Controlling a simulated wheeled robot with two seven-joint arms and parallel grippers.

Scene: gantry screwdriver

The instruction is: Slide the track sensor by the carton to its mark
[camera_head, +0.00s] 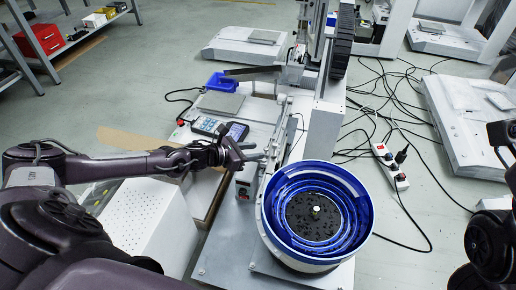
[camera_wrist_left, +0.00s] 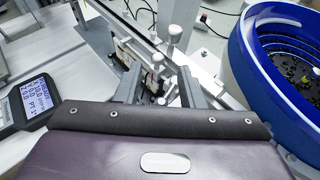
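My left gripper (camera_head: 257,153) reaches in from the left and stands by the feeder track (camera_head: 282,125), just behind the blue-rimmed bowl. In the left wrist view its two fingers (camera_wrist_left: 160,88) are apart. Small silver knobs and posts (camera_wrist_left: 157,62) on a bracket beside the track show between and beyond the fingertips. They may belong to the track sensor, but I cannot tell which part it is. I see no clear contact with the fingers. I cannot make out the mark or clearly identify the carton.
The blue bowl feeder (camera_head: 338,215) with dark parts stands right of the gripper. A handheld display (camera_head: 236,131) lies left of the track. A white perforated box (camera_head: 150,218) is under my left arm. A power strip (camera_head: 390,167) and cables cover the floor to the right.

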